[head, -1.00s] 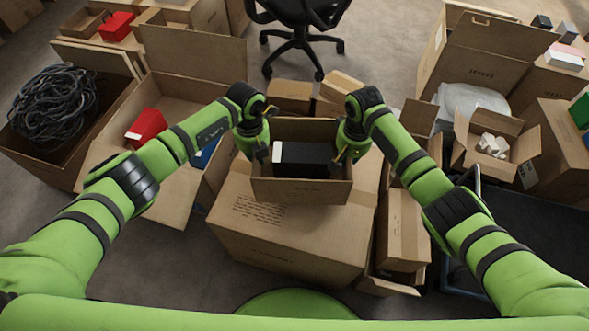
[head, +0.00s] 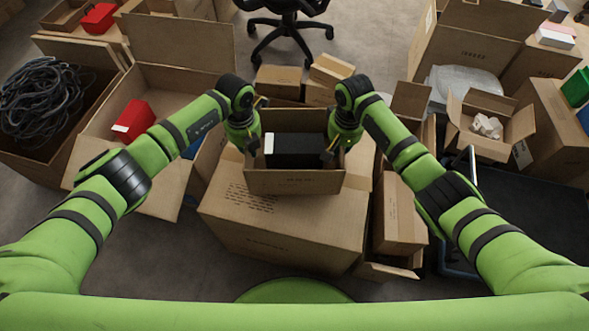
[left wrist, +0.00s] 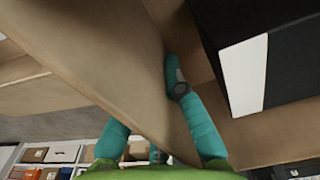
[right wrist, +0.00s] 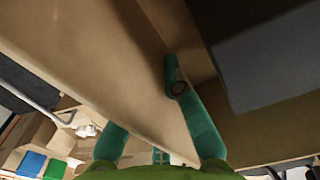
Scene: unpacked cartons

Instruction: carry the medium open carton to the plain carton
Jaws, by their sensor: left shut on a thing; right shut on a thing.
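The medium open carton (head: 295,182) is between my two grippers in the head view, over a large closed carton. A black box with a white end (head: 298,150) lies inside it. My left gripper (head: 252,146) is shut on its left wall, and my right gripper (head: 334,146) is shut on its right wall. In the left wrist view the carton wall (left wrist: 110,60) runs between the teal fingers, with the black box (left wrist: 285,60) beyond. The right wrist view shows the opposite wall (right wrist: 110,70) gripped likewise. I cannot tell which carton is the plain one.
The large closed carton (head: 270,225) is directly below. Narrow cartons (head: 398,215) stand to its right, with a dark cart (head: 520,215) beyond. Open cartons stand left, one holding cables (head: 42,100). Small cartons (head: 278,80) and an office chair (head: 290,30) are behind.

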